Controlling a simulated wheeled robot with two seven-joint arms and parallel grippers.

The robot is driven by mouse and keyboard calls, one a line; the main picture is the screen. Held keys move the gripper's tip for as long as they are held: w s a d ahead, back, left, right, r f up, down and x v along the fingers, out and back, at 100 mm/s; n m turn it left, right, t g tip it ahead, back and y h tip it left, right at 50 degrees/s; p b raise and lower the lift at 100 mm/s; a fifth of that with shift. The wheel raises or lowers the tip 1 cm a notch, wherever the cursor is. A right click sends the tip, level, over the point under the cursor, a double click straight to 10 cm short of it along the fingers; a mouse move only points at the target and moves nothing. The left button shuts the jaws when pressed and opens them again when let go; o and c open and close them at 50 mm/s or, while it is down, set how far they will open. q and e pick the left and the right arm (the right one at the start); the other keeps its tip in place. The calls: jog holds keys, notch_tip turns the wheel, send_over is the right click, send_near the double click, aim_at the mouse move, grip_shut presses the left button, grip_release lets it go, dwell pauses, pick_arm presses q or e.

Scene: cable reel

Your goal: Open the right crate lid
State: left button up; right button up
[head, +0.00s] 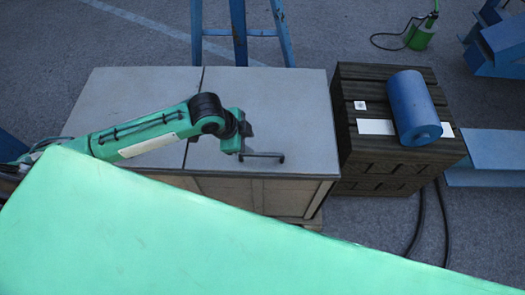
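The crate (132,88) stands in the middle left, with two flat grey lids side by side, split by a dark seam. The right crate lid (275,105) lies flat and closed, level with the left lid (110,110). A dark bar handle (268,155) sits near the front edge of the right lid. My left gripper (241,150) reaches in from the left over the right lid, at the left end of the handle. Its fingers are too small and hidden to show whether they are open or grip the handle. My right gripper is out of view.
A dark slatted crate (345,105) stands close to the right, with a blue roll (415,105) on top. Blue trestle legs (240,35) rise behind the crate. My own green body covers the lower part of the view. Dark cables (420,225) lie on the floor at right.

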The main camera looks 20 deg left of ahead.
aim_at(265, 155)
pick_arm(q)
jog(key=x, duration=0.4)
jog(key=p+x, duration=0.1)
jog(key=x, duration=0.3)
jog(key=a+x, duration=0.1)
jog(key=x, duration=0.3)
jog(key=shift+w+d+f+p, duration=0.1)
jog(key=shift+w+f+p, duration=0.05)
jog(key=shift+f+p, duration=0.35)
jog(key=c, duration=0.7)
grip_shut()
